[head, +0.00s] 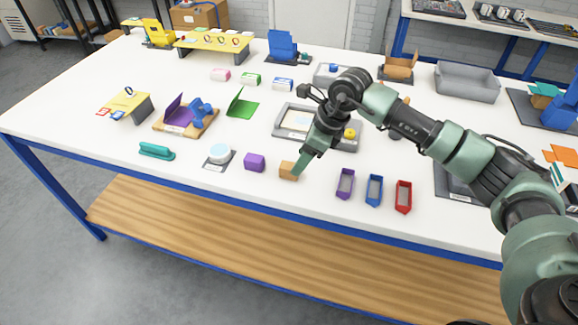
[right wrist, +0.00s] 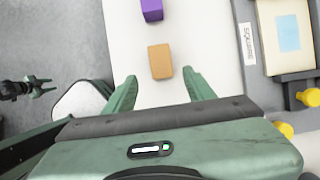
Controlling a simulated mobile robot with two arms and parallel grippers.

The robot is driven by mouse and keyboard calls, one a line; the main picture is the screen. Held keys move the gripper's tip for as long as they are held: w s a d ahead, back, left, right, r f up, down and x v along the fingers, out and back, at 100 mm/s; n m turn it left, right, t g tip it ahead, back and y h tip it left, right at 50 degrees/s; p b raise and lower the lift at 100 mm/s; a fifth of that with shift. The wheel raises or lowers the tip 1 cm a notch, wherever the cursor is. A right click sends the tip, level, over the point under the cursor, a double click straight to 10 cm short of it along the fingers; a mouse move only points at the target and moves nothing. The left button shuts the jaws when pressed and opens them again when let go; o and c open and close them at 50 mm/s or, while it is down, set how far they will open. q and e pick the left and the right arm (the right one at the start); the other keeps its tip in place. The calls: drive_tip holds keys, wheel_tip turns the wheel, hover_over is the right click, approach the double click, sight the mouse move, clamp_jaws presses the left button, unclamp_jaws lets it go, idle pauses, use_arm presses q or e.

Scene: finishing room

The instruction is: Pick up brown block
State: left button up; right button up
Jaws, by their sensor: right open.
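The brown block (head: 288,170) lies on the white table near its front edge, to the right of a purple block (head: 255,162). In the right wrist view the brown block (right wrist: 160,61) lies just beyond my open fingertips, roughly centred between them, with the purple block (right wrist: 152,10) farther off. My right gripper (head: 305,160) is above the table beside the brown block, and partly overlaps it in the head view. In the right wrist view my right gripper (right wrist: 163,82) is open and empty.
Purple, blue and red bins (head: 374,190) stand right of the block. A grey tray with a yellow knob (head: 349,133) lies behind my gripper. The table's front edge (head: 230,187) is close.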

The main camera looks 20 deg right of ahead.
drive_tip(key=p+x, duration=0.1)
drive_tip(key=x, duration=0.3)
drive_tip(key=shift+w+a+f+p, duration=0.1)
drive_tip(key=shift+w+a+p, duration=0.05)
drive_tip(key=shift+w+p, duration=0.25)
drive_tip(key=shift+a+f, duration=0.15)
drive_tip(key=shift+f, duration=0.35)
clamp_jaws()
drive_tip(key=shift+r, duration=0.15)
